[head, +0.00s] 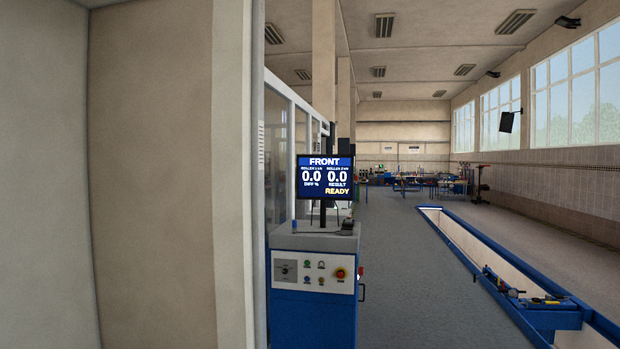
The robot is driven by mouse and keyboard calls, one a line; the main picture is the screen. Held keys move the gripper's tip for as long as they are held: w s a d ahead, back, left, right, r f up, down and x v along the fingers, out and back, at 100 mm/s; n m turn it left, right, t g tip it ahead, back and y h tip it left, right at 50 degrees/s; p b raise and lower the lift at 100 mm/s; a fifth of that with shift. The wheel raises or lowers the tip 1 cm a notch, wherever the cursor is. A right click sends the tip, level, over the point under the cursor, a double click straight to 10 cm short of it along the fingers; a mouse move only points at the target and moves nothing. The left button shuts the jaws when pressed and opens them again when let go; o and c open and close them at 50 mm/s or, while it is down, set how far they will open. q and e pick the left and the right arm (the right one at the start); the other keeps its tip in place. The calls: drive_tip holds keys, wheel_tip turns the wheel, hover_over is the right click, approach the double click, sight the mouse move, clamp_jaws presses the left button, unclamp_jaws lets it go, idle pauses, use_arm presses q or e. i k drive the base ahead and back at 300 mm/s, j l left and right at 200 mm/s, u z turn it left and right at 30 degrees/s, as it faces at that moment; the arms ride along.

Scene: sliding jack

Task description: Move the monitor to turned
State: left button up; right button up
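The monitor (325,178) has a black frame and a blue screen with white and yellow text. Its screen faces me, and it stands on a dark post on top of a blue and grey control cabinet (314,329). The cabinet's front panel (312,272) carries several small knobs and a red button on yellow. Neither of my grippers shows in the head view. Nothing touches the monitor.
A beige wall and pillar (150,180) fill the left side, close to me. A blue-edged floor pit (468,240) runs along the right, with a blue jack (545,305) across it. Grey floor (400,270) between cabinet and pit is clear. Workbenches (415,183) stand far back.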

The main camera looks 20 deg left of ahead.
sight(320, 176)
drive_tip(key=i+l+u, duration=0.25)
drive_tip(key=i, duration=0.25)
drive_tip(key=i+l+u, duration=0.2)
drive_tip(key=i, duration=0.3)
drive_tip(key=i+l+u, duration=0.25)
drive_tip(key=i, duration=0.25)
drive_tip(key=i+l, duration=0.6)
drive_tip(key=i, duration=0.15)
drive_tip(key=i+l, duration=0.55)
drive_tip(key=i, duration=0.2)
drive_tip(key=i+l+u, duration=0.1)
drive_tip(key=i+l, duration=0.5)
drive_tip(key=i, duration=0.15)
